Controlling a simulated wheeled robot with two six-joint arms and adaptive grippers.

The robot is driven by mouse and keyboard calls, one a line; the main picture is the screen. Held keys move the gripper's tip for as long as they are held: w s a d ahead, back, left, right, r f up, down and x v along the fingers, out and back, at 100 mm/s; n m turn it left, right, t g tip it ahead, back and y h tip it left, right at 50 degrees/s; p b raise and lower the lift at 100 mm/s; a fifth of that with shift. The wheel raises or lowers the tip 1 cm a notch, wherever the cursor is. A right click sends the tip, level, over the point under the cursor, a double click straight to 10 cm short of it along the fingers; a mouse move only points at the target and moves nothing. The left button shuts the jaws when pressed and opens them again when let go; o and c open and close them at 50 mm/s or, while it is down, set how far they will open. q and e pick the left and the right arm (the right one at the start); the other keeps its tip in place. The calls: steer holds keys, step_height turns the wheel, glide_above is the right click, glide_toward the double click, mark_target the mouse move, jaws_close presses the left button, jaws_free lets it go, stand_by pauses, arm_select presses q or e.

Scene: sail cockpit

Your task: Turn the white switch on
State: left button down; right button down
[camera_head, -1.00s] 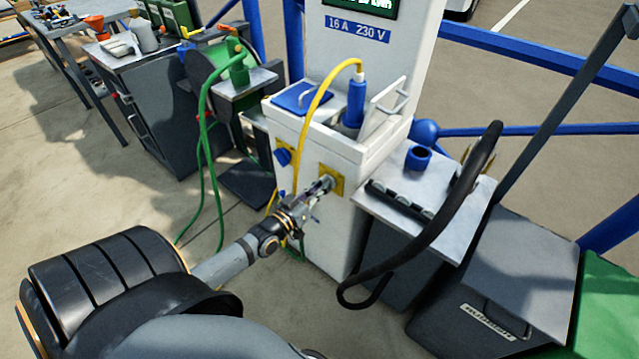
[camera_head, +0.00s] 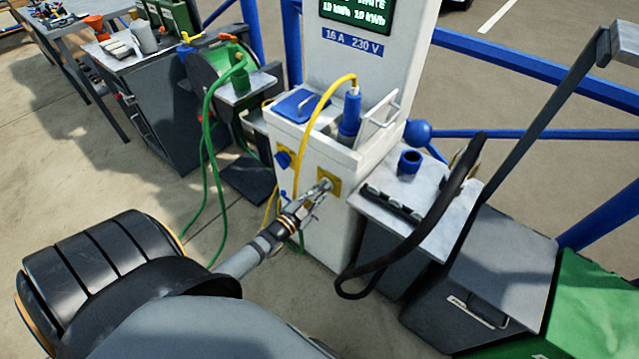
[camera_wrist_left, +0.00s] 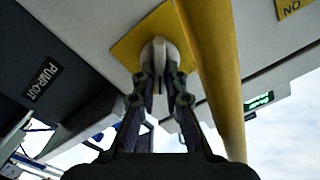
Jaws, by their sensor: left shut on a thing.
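The white switch (camera_wrist_left: 160,54) sits on a yellow plate (camera_wrist_left: 133,43) in the left wrist view. In the head view the yellow plate (camera_head: 331,181) is on the front of the white power pedestal (camera_head: 335,228). My left gripper (camera_head: 318,191) reaches the plate from the lower left. In the wrist view its two fingers (camera_wrist_left: 160,82) are shut on the white switch, one on each side. The fingers hide part of the switch in the head view. My right gripper is not in view.
A yellow cable (camera_head: 308,116) hangs down the pedestal front close to the switch; it also crosses the wrist view (camera_wrist_left: 212,70). A blue switch (camera_head: 283,160) is left of it. A black hose (camera_head: 437,222) loops at the right. Green hoses (camera_head: 205,150) hang at the left.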

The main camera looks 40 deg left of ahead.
arm_select(q)
steer(key=shift+m+p, duration=0.4)
steer(key=shift+m, duration=0.4)
steer(key=shift+f, duration=0.1)
steer(key=c, duration=1.4)
jaws_free()
steer(key=shift+s, duration=0.15)
steer(key=s, duration=1.1)
steer(key=shift+s+a, duration=0.35)
steer(key=shift+a, duration=0.05)
